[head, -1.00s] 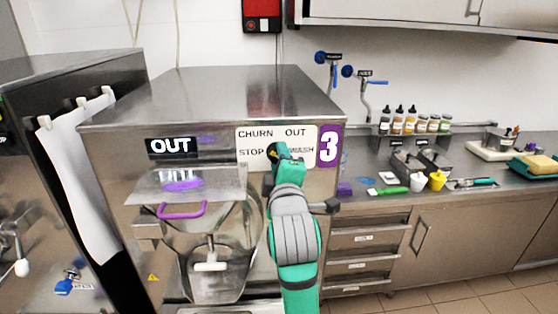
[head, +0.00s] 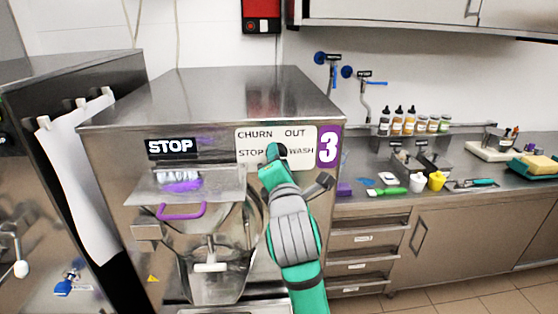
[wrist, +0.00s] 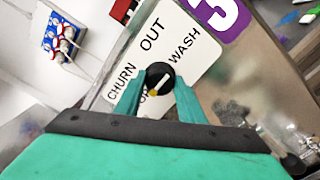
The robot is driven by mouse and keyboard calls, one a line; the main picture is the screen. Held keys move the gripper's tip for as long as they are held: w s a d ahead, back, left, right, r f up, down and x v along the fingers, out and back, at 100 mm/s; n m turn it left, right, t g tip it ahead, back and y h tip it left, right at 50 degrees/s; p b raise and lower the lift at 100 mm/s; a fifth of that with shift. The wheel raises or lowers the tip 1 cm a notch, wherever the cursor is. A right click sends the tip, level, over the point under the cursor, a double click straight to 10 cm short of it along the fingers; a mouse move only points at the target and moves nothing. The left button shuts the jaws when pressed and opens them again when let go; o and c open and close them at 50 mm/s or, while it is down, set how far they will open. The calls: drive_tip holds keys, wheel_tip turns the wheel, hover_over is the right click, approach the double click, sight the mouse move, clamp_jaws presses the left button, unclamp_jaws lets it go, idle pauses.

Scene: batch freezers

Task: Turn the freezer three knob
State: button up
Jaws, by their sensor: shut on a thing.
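Freezer three (head: 220,95) is a steel machine with a purple number 3 plate (head: 328,146). Its white dial plate (head: 303,134) reads CHURN, OUT, STOP and WASH. The black knob (wrist: 160,77) with a pale pointer line sits on this plate between my green fingers in the wrist view. My gripper (wrist: 157,88) is shut on the knob. In the head view my gripper (head: 276,158) covers most of the knob. The small display (head: 171,147) on the freezer reads STOP. The STOP label is partly hidden in the wrist view.
A purple-handled steel chute cover (head: 182,210) is on the freezer's front, left of my arm. A red box (head: 262,15) hangs on the wall. Another machine (head: 70,75) stands at the left.

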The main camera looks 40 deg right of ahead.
drive_tip(key=shift+d+r, duration=0.1)
idle(0.3)
drive_tip(key=o, duration=1)
drive_tip(key=shift+o, duration=0.2)
